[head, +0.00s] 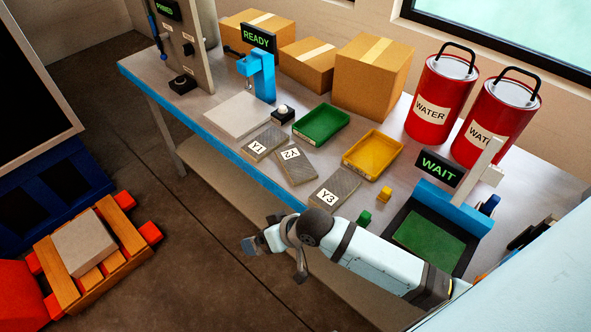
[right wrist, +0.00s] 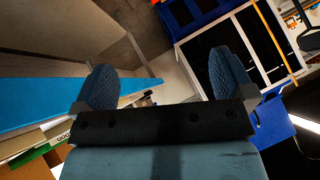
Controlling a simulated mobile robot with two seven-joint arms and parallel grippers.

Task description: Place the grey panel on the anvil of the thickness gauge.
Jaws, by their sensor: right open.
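Three flat grey panels lie on the bench in the head view, labelled Y1 (head: 265,143), what looks like Y2 (head: 296,165), and Y3 (head: 335,188). The blue thickness gauge (head: 262,78) stands behind them under a READY display (head: 258,38). A pale flat plate (head: 237,115) lies in front of it; I cannot tell whether it is the anvil. My right gripper (head: 262,243) is out over the floor in front of the bench edge, apart from the panels. The right wrist view shows its two fingers (right wrist: 166,80) spread with nothing between them. My left gripper is not in view.
Green (head: 321,124) and yellow (head: 373,153) trays sit behind the panels. Cardboard boxes (head: 375,75) and red WATER cans (head: 440,98) line the back. A WAIT display (head: 438,167) stands right. A wooden pallet (head: 110,265) bearing a grey block (head: 85,243) is on the floor left.

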